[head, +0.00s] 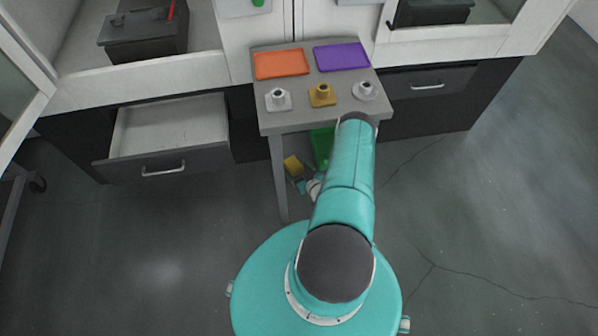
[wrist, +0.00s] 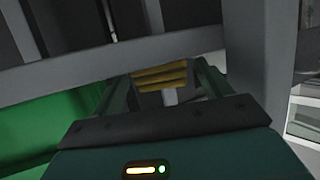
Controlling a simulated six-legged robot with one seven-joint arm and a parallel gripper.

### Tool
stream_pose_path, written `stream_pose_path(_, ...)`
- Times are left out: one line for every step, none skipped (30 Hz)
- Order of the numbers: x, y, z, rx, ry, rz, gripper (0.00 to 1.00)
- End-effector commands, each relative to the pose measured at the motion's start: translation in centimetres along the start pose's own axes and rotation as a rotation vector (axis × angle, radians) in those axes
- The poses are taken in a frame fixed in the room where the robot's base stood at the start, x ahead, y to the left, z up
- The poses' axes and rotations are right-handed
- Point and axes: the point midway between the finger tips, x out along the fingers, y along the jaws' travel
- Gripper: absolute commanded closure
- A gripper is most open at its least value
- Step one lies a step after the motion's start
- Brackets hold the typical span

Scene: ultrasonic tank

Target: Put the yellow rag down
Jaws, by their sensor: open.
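The yellow rag (head: 293,166) shows in the head view as a small folded patch low beside the small table, left of the green bin (head: 321,146). In the wrist view the rag (wrist: 160,76) appears as stacked yellow folds between and just beyond the fingertips. My gripper (head: 301,184) is open, with one finger on either side of the rag's folds. I cannot tell whether the rag touches the fingers or what lies beneath it. A green surface (wrist: 40,125), likely the bin, fills the left of the wrist view.
The grey table (head: 325,95) holds an orange tray (head: 282,64), a purple tray (head: 341,56) and small pedestal pieces. Its leg (head: 279,180) and frame bar (wrist: 120,55) stand close to my gripper. An open drawer (head: 165,150) juts out at left. The floor at right is clear.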

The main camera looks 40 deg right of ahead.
Motion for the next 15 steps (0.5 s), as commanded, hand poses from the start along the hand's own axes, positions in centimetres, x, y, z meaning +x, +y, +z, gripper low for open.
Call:
stream_pose_path(0.0, 0.0, 0.0, 0.000, 0.000, 0.000, 0.23)
stream_pose_path(0.0, 0.0, 0.0, 0.000, 0.000, 0.000, 0.23)
stream_pose_path(0.0, 0.0, -0.1, 0.000, 0.000, 0.000, 0.23)
stream_pose_path(-0.1, 0.0, -0.2, 0.000, 0.000, 0.000, 0.23)
stream_pose_path(-0.1, 0.0, -0.3, 0.000, 0.000, 0.000, 0.23)
stream_pose_path(-0.5, 0.0, -0.3, 0.000, -0.001, 0.000, 0.23)
stream_pose_path(-0.8, 0.0, -0.2, 0.000, -0.002, 0.000, 0.23)
stream_pose_path(-1.3, 0.0, -0.2, 0.000, -0.003, 0.000, 0.23)
stream_pose_path(-1.9, 0.1, -0.2, -0.001, -0.002, 0.000, 0.23)
stream_pose_path(-2.5, 0.1, -0.3, 0.000, -0.003, 0.000, 0.23)
stream_pose_path(-3.0, 0.1, -0.3, 0.000, -0.003, 0.000, 0.23)
stream_pose_path(-3.9, 0.0, -0.3, 0.001, -0.003, 0.000, 0.23)
stream_pose_path(-4.6, 0.0, -0.2, 0.001, -0.004, 0.000, 0.23)
stream_pose_path(-5.3, 0.0, -0.2, 0.002, -0.003, 0.001, 0.23)
stream_pose_path(-6.2, 0.1, -0.3, 0.002, -0.003, 0.001, 0.23)
